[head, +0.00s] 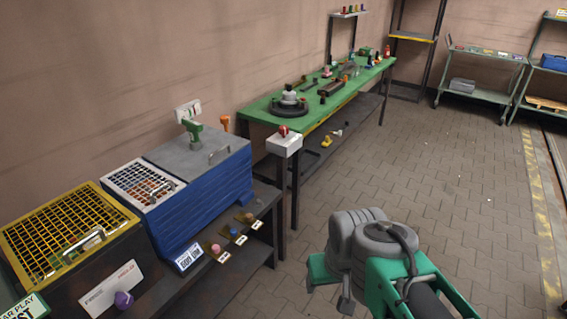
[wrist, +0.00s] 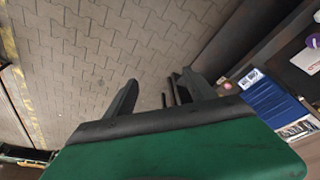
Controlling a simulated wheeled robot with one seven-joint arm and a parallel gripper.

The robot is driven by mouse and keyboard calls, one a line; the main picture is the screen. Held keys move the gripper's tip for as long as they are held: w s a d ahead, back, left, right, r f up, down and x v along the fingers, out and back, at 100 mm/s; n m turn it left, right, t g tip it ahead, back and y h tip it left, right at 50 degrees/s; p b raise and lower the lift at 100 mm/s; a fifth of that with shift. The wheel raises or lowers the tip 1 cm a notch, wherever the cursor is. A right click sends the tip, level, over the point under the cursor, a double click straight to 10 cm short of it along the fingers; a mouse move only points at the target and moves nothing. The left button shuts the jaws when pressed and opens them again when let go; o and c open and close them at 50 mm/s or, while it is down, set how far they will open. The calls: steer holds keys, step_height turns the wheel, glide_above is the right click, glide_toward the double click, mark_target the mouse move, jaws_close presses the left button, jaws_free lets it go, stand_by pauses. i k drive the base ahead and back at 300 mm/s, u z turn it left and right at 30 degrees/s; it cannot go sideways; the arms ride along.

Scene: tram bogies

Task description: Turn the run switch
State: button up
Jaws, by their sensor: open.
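Two turn-knobs show, and I cannot read which is the run switch. A red knob (head: 283,131) sits on a white box (head: 285,146) at the near end of the green bench. A purple knob (head: 124,299) sits on a pale panel (head: 109,287) with small text on the dark bench at lower left; it also shows at the right edge of the wrist view (wrist: 313,40). My gripper (head: 328,287) is open and empty over the floor, to the right of both knobs and apart from them. Its fingers show spread in the wrist view (wrist: 158,92).
The green bench (head: 262,112) carries several parts. The dark bench holds a blue box (head: 205,197) with a grey lid, a yellow grid-topped bin (head: 65,232) and several small knobs (head: 233,231) along its front. A cart (head: 480,72) stands at the back right. The paved floor (head: 430,150) is clear.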

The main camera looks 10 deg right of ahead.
mark_target(284, 130)
steer(key=z, duration=0.55)
steer(key=i, duration=0.95)
steer(key=z, duration=0.45)
steer(key=i, duration=0.95)
steer(key=u, duration=0.8)
steer(key=i, duration=0.75)
steer(key=u, duration=1.1)
steer(key=i, duration=0.25)
steer(key=u, duration=0.1)
